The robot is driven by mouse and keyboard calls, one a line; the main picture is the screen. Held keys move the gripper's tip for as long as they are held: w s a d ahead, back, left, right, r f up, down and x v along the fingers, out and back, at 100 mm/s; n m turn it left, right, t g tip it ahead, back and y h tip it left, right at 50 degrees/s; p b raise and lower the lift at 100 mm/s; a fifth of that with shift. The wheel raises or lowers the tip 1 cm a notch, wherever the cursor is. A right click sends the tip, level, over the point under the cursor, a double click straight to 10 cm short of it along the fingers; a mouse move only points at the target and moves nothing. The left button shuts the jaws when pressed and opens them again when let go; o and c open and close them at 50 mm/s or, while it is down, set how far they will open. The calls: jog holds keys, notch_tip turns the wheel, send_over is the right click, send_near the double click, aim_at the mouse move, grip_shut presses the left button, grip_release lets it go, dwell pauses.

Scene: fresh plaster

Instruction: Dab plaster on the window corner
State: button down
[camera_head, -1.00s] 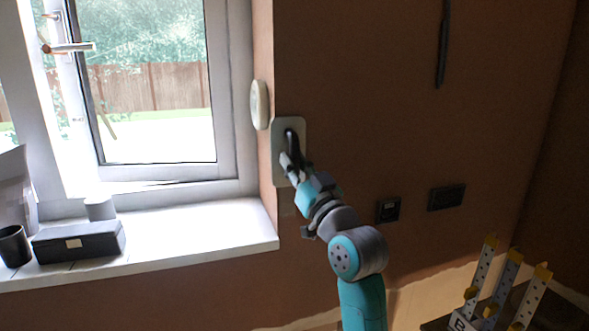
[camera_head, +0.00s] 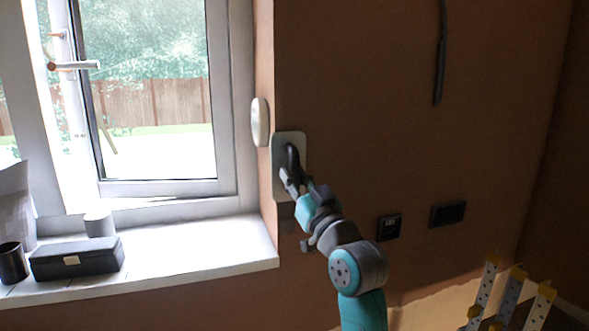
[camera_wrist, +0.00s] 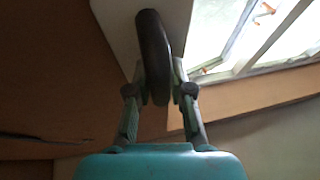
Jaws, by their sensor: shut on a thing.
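My gripper (camera_head: 290,182) is shut on the black handle of a plastering trowel (camera_head: 282,141) with a pale rectangular plate. The trowel is upright at the wall edge beside the window (camera_head: 157,95), just above the sill's right end. In the wrist view my gripper (camera_wrist: 160,88) has a finger on each side of the dark handle, with the pale trowel plate (camera_wrist: 112,28) behind it. The window corner (camera_head: 267,185) is the brown plaster edge where wall meets reveal. I cannot tell whether the plate touches the plaster.
A white oval fitting (camera_head: 260,122) sits on the reveal just above left of the trowel. The white sill (camera_head: 200,254) bears a black box (camera_head: 77,258), a black cup (camera_head: 12,263) and a grey roll (camera_head: 99,224). Wall sockets (camera_head: 447,214) are at right, with perforated metal uprights (camera_head: 510,295) below.

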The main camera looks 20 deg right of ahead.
jog(key=shift+f, duration=6.65)
jog(key=shift+s, duration=0.1)
jog(key=s, duration=0.8)
jog(key=shift+s, duration=0.4)
jog(key=shift+w, duration=0.1)
